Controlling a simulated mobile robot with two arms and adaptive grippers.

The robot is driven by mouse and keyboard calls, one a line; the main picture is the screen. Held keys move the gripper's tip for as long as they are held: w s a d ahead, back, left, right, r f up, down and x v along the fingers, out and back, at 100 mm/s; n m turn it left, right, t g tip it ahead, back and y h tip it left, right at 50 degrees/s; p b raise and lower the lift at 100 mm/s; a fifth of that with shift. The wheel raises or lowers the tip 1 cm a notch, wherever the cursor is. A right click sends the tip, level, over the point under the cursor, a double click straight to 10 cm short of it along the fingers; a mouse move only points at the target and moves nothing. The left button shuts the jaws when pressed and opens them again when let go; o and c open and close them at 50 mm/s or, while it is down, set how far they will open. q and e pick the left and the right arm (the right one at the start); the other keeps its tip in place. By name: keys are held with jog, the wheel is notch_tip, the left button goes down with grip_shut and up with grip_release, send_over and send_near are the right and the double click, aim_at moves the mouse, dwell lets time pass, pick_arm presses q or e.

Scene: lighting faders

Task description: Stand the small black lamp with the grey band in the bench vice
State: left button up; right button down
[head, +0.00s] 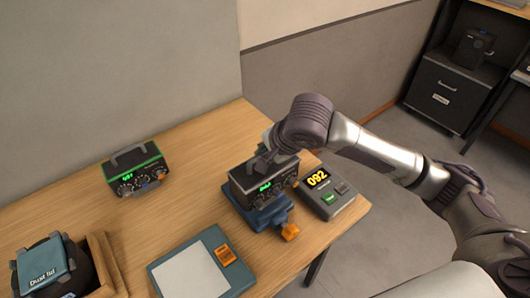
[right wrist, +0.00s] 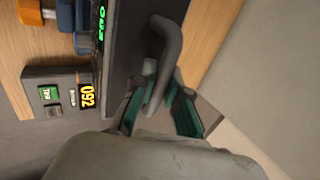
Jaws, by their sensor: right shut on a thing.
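The small black lamp with grey edging (head: 258,184) stands upright at the blue bench vice (head: 270,217) in the head view, its green display facing front. I cannot tell whether it rests between the vice's jaws or is just above them. My right gripper (head: 267,152) is over the lamp, shut on its top handle. In the right wrist view the handle (right wrist: 168,45) passes between the teal-padded fingers (right wrist: 158,112), and part of the lamp's dark body (right wrist: 125,60) shows. The vice's orange handle (head: 290,231) points forward. My left gripper is not in view.
A similar black lamp with green edging (head: 138,174) stands at the table's left. A meter reading 092 (head: 327,198) is close right of the vice. A pad with a pale top (head: 190,275) lies in front. A wooden box (head: 104,262) and a "Dust lid" (head: 44,265) are at lower left.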

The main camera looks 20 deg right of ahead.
jog(key=shift+r, duration=0.2)
jog(key=shift+f+p, duration=0.1)
jog(key=shift+p, duration=0.4)
dwell(0.5)
jog(key=shift+f+p, duration=0.15)
jog(key=shift+p, duration=0.25)
jog(key=shift+a+f, duration=0.1)
jog(key=shift+f, duration=0.9)
jog(key=shift+f+p, duration=0.55)
jog(key=shift+f, duration=0.2)
dwell(1.1)
